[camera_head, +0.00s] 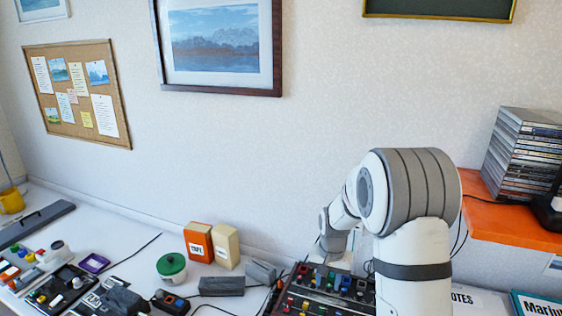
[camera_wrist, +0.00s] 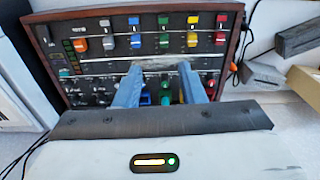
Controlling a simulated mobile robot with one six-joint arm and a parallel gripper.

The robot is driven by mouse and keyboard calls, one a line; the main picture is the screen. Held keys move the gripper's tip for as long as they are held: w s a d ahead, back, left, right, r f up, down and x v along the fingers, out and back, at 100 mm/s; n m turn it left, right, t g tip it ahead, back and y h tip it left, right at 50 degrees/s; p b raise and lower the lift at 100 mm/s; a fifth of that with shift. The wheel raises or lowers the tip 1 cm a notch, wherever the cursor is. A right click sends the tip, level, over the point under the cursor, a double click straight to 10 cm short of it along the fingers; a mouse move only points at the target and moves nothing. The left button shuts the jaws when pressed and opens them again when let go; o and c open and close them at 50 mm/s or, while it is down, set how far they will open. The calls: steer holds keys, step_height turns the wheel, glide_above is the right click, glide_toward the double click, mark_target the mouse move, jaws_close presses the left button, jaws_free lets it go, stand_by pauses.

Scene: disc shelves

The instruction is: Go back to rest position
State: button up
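My gripper (camera_wrist: 160,72) shows in the wrist view with its two blue-grey fingers spread apart and nothing between them. It is over a control console (camera_wrist: 95,55) with coloured sliders and knobs in a wooden frame. Whether the fingertips touch the console cannot be told. In the head view my white and grey arm reaches over the same console (camera_head: 300,302) at the bottom, right of centre. The gripper's fingers are hidden there behind the arm.
An orange shelf (camera_head: 500,226) with a stack of disc cases (camera_head: 522,155) stands close to the arm's right.

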steer(key=s+r+n+t, duration=0.1)
steer(key=s+r+n, duration=0.1)
steer(key=s+r, duration=1.1)
steer(key=s+r+n+t, duration=0.2)
steer(key=s+r, duration=0.3)
steer(key=s, duration=0.8)
steer(key=shift+s+d, duration=0.25)
steer(key=shift+d, duration=0.15)
